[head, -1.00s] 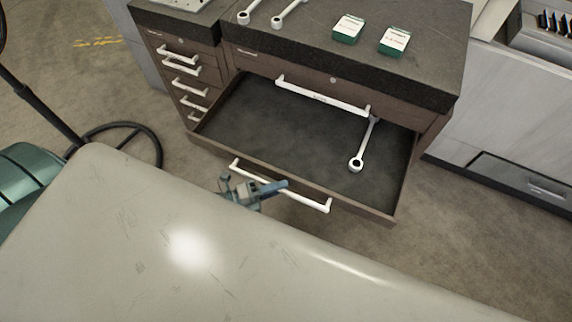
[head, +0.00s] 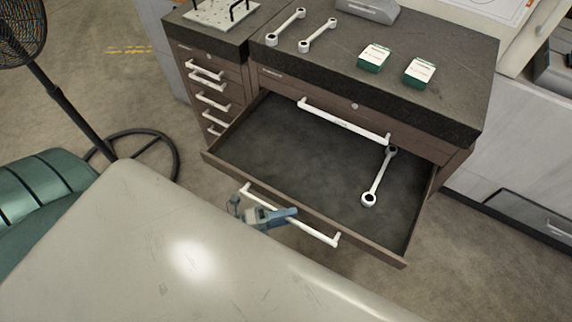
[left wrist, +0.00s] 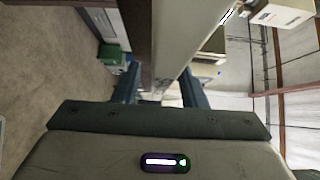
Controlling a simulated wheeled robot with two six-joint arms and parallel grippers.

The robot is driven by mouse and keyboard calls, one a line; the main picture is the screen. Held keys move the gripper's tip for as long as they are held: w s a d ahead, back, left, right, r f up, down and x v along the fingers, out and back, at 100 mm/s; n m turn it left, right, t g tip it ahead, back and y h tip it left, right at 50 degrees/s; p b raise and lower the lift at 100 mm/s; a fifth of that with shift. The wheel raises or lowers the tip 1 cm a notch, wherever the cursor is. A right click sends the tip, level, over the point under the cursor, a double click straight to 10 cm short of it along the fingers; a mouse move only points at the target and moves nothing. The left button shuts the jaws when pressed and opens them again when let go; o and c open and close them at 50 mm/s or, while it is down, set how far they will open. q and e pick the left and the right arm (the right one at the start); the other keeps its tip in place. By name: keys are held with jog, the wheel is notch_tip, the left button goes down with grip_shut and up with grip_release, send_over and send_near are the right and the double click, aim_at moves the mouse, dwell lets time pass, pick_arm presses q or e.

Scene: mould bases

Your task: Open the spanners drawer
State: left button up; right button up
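A wide brown drawer (head: 300,216) is pulled far out of the cabinet in the head view. A double-ended spanner (head: 378,180) lies on its dark floor at the right. The drawer's white bar handle (head: 313,232) is on its front. My left gripper (head: 284,215) is at the left half of this handle, its forearm hidden behind my pale body. In the left wrist view my left gripper's two fingers (left wrist: 160,88) stand apart, with a pale strip running between them. I cannot tell whether they touch the handle. My right gripper is in neither view.
Above the open drawer is a shut drawer with a white handle (head: 343,121). Two spanners (head: 318,35) and two green-and-white boxes (head: 374,58) lie on the dark worktop. A stack of narrow shut drawers (head: 212,102) stands left. A fan (head: 62,95) stands on the floor farther left.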

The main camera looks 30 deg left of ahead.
pick_arm(q)
jog(key=shift+s+a, duration=0.2)
jog(key=b+v, duration=0.4)
jog(key=v, duration=0.6)
jog(key=shift+a, duration=0.1)
dwell(0.4)
